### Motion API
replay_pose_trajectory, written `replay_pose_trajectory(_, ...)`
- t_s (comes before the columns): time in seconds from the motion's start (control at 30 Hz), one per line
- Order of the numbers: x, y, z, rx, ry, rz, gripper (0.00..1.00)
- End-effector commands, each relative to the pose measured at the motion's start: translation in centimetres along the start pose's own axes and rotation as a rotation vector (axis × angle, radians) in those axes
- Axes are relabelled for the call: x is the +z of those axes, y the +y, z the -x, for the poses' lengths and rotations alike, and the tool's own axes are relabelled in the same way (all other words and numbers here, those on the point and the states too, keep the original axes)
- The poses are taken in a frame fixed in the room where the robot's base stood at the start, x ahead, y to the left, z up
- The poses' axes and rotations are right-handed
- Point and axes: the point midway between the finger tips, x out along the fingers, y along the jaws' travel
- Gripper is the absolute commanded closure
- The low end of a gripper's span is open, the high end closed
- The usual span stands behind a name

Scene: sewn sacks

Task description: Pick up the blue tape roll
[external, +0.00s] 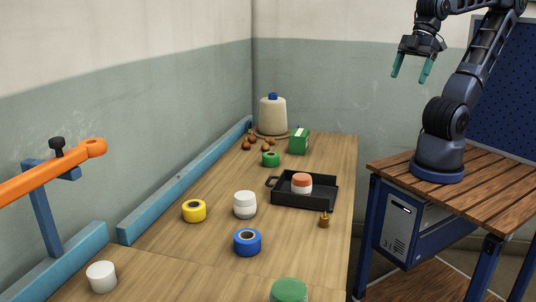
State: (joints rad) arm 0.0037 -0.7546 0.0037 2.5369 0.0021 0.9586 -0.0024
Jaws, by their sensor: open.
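The blue tape roll (247,243) lies flat on the wooden table, toward the near part, with its dark centre hole facing up. Nothing covers it. My gripper (411,70) is open and empty, with its two teal fingers pointing down. It is high up at the upper right, above and well apart from the table and the roll.
A yellow roll (194,211) and a white jar (245,206) lie close behind the blue roll. A black tray (322,189) holds an orange-and-white jar (301,184). A small brown object (324,220), a green-lidded item (289,290) and a white cup (102,277) stand around.

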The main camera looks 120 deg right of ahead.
Motion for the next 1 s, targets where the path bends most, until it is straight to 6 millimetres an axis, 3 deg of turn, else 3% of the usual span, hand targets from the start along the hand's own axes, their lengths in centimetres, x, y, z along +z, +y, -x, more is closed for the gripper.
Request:
replay_pose_trajectory(0.4, 0.0, 0.0, 0.0, 0.000, 0.000, 0.000, 0.17)
replay_pose_trajectory(0.43, 0.0, 0.0, 0.0, 0.000, 0.000, 0.000, 0.11)
replay_pose_trajectory(0.73, -0.1, 0.0, 0.0, -0.001, 0.000, -0.001, 0.11)
replay_pose_trajectory(0.87, -1.3, 0.0, -0.3, -0.006, -0.004, -0.012, 0.11)
replay_pose_trajectory(1.0, -4.1, 0.2, -1.4, -0.017, -0.011, -0.041, 0.11)
